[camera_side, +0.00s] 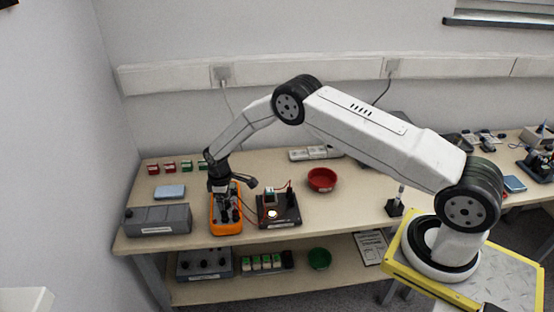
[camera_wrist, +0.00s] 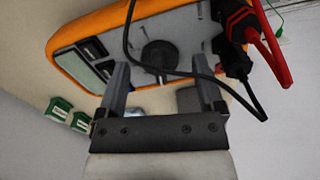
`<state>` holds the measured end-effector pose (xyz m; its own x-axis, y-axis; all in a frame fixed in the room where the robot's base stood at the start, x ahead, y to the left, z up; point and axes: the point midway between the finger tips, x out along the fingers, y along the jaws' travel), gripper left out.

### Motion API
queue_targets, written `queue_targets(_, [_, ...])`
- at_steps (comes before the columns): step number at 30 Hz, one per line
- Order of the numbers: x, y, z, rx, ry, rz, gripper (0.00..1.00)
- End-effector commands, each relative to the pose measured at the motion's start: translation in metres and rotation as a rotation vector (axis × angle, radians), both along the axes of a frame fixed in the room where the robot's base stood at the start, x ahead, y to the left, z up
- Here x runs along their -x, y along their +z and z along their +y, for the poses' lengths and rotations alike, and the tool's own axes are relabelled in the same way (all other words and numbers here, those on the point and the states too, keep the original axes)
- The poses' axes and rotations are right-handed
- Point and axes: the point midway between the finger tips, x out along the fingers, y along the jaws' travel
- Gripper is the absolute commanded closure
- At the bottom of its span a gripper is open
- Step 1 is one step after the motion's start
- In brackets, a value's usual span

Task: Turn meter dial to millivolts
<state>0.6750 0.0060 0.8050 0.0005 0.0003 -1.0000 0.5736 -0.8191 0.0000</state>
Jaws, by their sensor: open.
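The orange multimeter (camera_side: 227,226) lies on the bench, below my gripper (camera_side: 220,192) in the side view. In the wrist view the orange-edged meter (camera_wrist: 92,22) fills the upper part, with its display at the left. Its round dark dial (camera_wrist: 160,54) shows between and beyond my gripper's two fingers (camera_wrist: 163,85). The fingers are apart with nothing between them that I can see held. Black and red probe plugs (camera_wrist: 238,25) sit in the meter's right end. A black lead crosses the meter in front of the dial area. The dial's pointer setting is too small to read.
A grey case (camera_side: 158,220) stands left of the meter and a black board (camera_side: 279,209) with a lit lamp stands close on its right. A red bowl (camera_side: 321,179) and a blue box (camera_side: 170,191) are farther off. Small red and green blocks (camera_side: 186,167) line the back.

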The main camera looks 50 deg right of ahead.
Motion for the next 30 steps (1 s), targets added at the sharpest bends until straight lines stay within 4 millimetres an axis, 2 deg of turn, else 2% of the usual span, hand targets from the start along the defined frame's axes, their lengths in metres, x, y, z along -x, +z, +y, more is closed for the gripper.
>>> queue_targets(2, [0.0001,0.0,-0.0001,0.0,0.0,0.0,0.13])
queue_targets(10, [0.0001,0.0001,0.0,0.0,0.0,0.0,0.99])
queue_targets(20, [0.0001,0.0,-0.0001,0.001,-0.028,0.001,1.0])
queue_targets(30, [-0.0001,-0.0003,-0.0002,0.0,-0.197,0.001,1.0])
